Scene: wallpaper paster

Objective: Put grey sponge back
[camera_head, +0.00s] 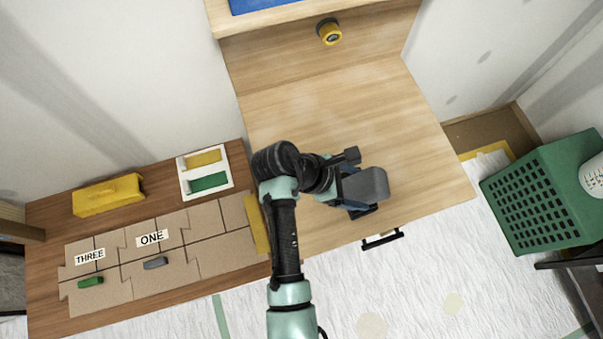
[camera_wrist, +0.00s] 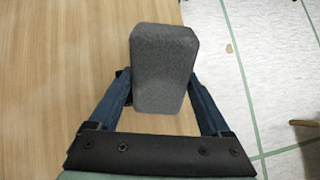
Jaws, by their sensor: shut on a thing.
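The grey sponge (camera_wrist: 163,68) is a rounded grey block between the two blue fingers of my gripper (camera_wrist: 161,85) in the wrist view. In the head view the sponge (camera_head: 372,184) is over the front part of the wooden table, at the right side of my gripper (camera_head: 360,190). My gripper is shut on it. I cannot tell how high it is above the table. A white tray (camera_head: 181,164) on the left bench has one yellow and one green block in its slots.
The wooden table (camera_head: 300,110) is mostly clear, with a yellow round object (camera_head: 329,32) at its back. Cardboard tiles (camera_head: 206,219) and a yellow case (camera_head: 108,195) are on the left bench. A green crate (camera_head: 545,195) stands right. A black drawer handle (camera_head: 382,239) juts from the table's front.

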